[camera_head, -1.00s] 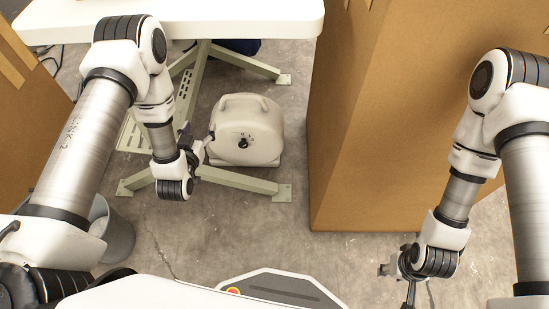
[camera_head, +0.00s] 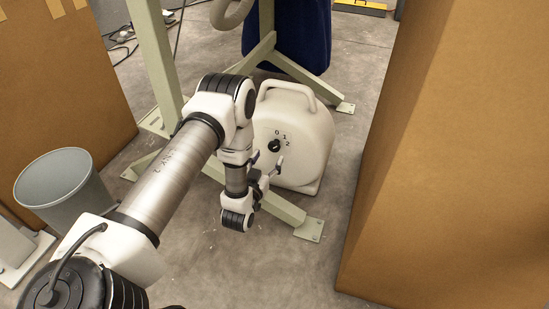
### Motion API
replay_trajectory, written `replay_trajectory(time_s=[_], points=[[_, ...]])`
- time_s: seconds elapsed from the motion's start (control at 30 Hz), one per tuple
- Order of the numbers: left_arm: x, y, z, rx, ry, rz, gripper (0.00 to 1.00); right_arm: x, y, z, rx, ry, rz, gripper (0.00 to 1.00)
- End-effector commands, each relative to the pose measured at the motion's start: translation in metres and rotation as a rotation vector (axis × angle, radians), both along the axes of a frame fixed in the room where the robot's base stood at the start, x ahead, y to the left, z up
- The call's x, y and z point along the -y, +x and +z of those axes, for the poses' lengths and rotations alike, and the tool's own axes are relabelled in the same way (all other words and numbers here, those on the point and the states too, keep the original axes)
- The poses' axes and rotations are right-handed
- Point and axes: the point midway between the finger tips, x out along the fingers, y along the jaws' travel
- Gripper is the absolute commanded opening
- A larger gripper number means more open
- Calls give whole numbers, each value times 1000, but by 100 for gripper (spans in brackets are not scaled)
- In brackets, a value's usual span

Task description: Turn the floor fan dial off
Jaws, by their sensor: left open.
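The cream floor fan (camera_head: 305,135) stands on the concrete floor near the middle of the head view, with a handle on top. Its black dial (camera_head: 274,146) is on the face, with the marks 0, 1 and 2 around its upper right. My left gripper (camera_head: 270,165) is open, just below and beside the dial. I see no contact with the dial, but the small gap is hard to judge. My left arm and wrist hide the fan's left side. My right gripper is out of view.
Pale green table legs (camera_head: 272,205) run along the floor in front of and behind the fan. A tall cardboard box (camera_head: 450,150) stands at the right, another (camera_head: 65,90) at the left. A grey bin (camera_head: 62,185) is at the lower left.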

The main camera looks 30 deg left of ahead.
Motion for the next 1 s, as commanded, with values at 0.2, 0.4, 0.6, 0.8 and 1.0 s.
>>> replay_trajectory(time_s=[0.2,0.4,0.6,0.8,1.0], points=[[-9,39,-5,2,0,0,66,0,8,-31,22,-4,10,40],[-12,50,-1,-1,1,0,66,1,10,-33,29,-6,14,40],[-12,49,-1,-1,1,0,44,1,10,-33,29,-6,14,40],[-12,49,-1,-1,1,0,6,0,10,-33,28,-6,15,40],[-12,49,-1,1,-9,1,6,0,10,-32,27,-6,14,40]])
